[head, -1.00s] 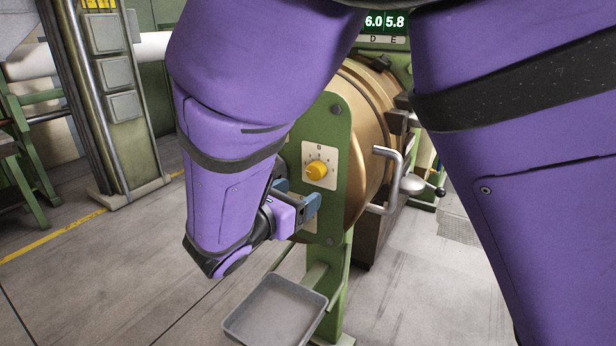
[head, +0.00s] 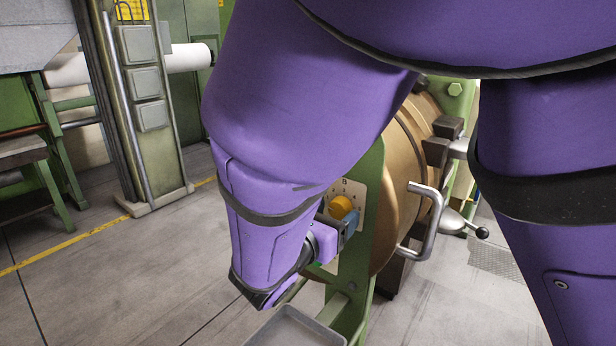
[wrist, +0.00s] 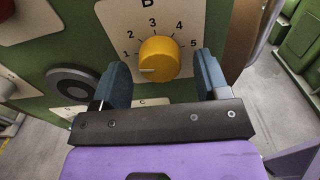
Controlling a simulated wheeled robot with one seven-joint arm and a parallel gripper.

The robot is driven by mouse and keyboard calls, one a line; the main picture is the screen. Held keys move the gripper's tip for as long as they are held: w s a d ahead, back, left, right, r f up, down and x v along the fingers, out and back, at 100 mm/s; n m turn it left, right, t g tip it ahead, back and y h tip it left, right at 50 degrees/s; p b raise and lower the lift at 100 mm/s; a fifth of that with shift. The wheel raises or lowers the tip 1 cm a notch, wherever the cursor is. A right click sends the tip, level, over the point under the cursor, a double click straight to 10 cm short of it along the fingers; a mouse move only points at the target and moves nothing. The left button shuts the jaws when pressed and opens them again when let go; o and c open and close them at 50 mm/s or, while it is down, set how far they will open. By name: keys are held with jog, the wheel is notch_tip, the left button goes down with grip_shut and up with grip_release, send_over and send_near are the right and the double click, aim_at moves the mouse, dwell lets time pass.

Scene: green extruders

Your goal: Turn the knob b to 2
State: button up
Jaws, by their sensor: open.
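Knob b is a round yellow knob (wrist: 158,60) on a white dial plate (wrist: 183,19) marked "B" and numbered 1 to 5. Its pale pointer line faces left, near or just below the 1. In the head view the same knob (head: 341,206) shows on the green panel, partly covered by my gripper (head: 337,228). In the wrist view my gripper (wrist: 160,75) is open, with one blue finger to the left of the knob and one to the right. Gaps show between the fingers and the knob. How deep the fingertips reach cannot be told.
A dark round control (wrist: 73,86) sits left of my gripper on the panel, with another plate (wrist: 150,102) below the knob. A bent metal handle (head: 427,225) sticks out right of the panel. A grey tray (head: 290,330) lies below. Open floor is at left.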

jog(key=shift+w+d, duration=0.15)
jog(key=shift+w, duration=0.05)
jog(key=c, duration=0.9)
jog(key=shift+m, duration=0.3)
jog(key=m, duration=0.3)
jog(key=shift+m, duration=2)
